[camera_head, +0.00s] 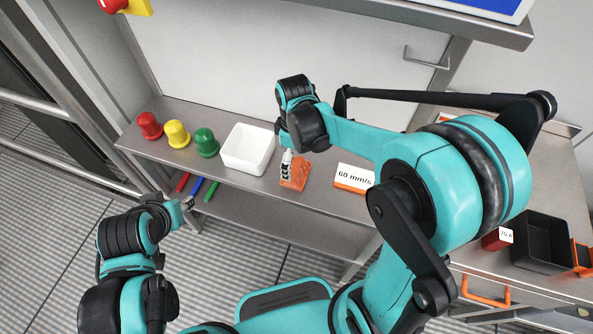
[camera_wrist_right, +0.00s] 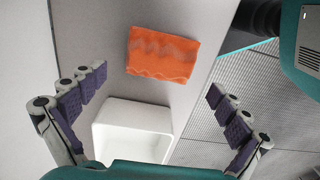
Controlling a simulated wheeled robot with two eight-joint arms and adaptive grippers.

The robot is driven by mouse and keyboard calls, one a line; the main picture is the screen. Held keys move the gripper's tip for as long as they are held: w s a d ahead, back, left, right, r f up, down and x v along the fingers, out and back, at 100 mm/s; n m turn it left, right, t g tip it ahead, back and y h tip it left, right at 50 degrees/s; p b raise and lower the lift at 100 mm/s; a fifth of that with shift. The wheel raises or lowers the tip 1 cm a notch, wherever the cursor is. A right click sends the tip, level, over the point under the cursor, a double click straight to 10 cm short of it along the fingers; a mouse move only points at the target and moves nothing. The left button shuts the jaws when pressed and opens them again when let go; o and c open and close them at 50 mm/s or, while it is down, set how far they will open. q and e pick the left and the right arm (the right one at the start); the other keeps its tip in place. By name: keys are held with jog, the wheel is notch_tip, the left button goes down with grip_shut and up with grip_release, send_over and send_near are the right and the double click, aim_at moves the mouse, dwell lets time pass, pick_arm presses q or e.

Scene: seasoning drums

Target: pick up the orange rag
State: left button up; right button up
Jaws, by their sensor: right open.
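The orange rag (camera_head: 301,175) lies flat on the grey metal shelf, to the right of the white bin. In the head view my right gripper (camera_head: 287,166) is above it and hides part of it. In the right wrist view the whole orange rag (camera_wrist_right: 163,54) shows, a rough rectangle with a wavy surface. My right gripper (camera_wrist_right: 158,80) is open and empty, its fingers spread wide, with the rag ahead between and beyond the tips. My left gripper (camera_head: 186,203) is low at the left, in front of the shelf; its jaws are too small to judge.
A white bin (camera_head: 248,148) stands left of the rag and close to my right gripper. Red (camera_head: 149,126), yellow (camera_head: 177,134) and green (camera_head: 206,142) domes stand further left. A "60 mm/s" block (camera_head: 353,179) is to the right. A black bin (camera_head: 544,240) is at far right.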

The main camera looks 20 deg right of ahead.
aim_at(296, 167)
notch_tip(296, 167, down, 5)
jog(key=shift+s+d+f+b, duration=0.1)
jog(key=shift+d+b, duration=0.05)
jog(key=shift+b, duration=0.85)
jog(key=shift+s, duration=0.15)
jog(key=c, duration=1.3)
